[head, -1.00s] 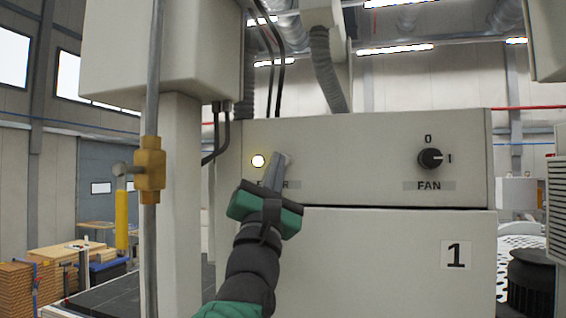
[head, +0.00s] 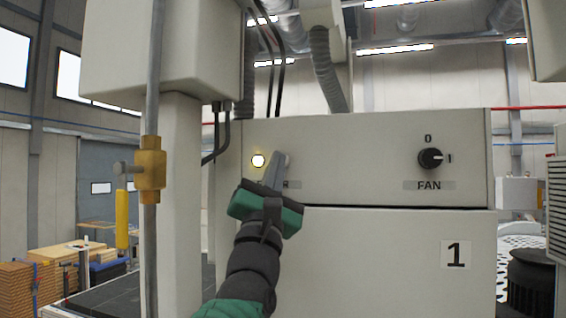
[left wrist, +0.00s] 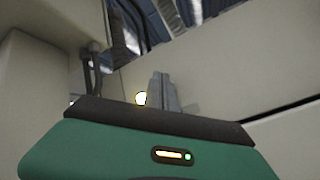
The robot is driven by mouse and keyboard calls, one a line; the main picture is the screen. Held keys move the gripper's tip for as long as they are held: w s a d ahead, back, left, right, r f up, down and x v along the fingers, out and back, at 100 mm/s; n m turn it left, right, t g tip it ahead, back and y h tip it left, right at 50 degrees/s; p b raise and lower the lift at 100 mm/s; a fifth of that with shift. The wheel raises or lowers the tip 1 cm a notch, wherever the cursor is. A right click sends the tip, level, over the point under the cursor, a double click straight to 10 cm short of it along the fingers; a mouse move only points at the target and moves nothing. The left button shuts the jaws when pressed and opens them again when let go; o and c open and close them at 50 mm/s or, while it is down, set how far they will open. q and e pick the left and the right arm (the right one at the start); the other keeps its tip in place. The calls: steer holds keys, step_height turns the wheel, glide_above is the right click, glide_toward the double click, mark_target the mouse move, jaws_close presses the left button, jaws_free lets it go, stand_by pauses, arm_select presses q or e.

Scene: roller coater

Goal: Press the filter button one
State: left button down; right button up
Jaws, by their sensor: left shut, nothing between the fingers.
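The grey control panel (head: 350,150) marked 1 carries a glowing yellow-white round light (head: 258,160) at its left; it also shows in the left wrist view (left wrist: 141,98). A pale round button (head: 288,160) sits just right of it, partly behind my fingertips. The label (head: 293,184) below is mostly covered by my gripper, with only its end letter readable. My left gripper (head: 276,157) is shut and empty, its tips up against or just before the panel between the light and the pale button. I cannot tell whether they touch. The fingers also show in the left wrist view (left wrist: 160,90).
A black FAN knob (head: 430,158) is on the panel's right side. Wooden stacks (head: 60,262) lie far behind at left.

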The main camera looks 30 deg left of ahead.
arm_select(q)
steer(key=shift+w, duration=0.3)
steer(key=shift+w+a, duration=0.15)
steer(key=shift+w, duration=0.3)
stand_by(0.8)
steer(key=shift+s+d+b, duration=0.2)
steer(key=shift+s+b, duration=0.65)
steer(key=shift+s, duration=0.05)
steer(key=s+b, duration=0.1)
steer(key=s, duration=0.1)
steer(key=s+d+b, duration=0.1)
steer(key=s+b, duration=0.1)
steer(key=s, duration=0.1)
steer(key=shift+d+b, duration=0.1)
steer(key=shift+b, duration=0.2)
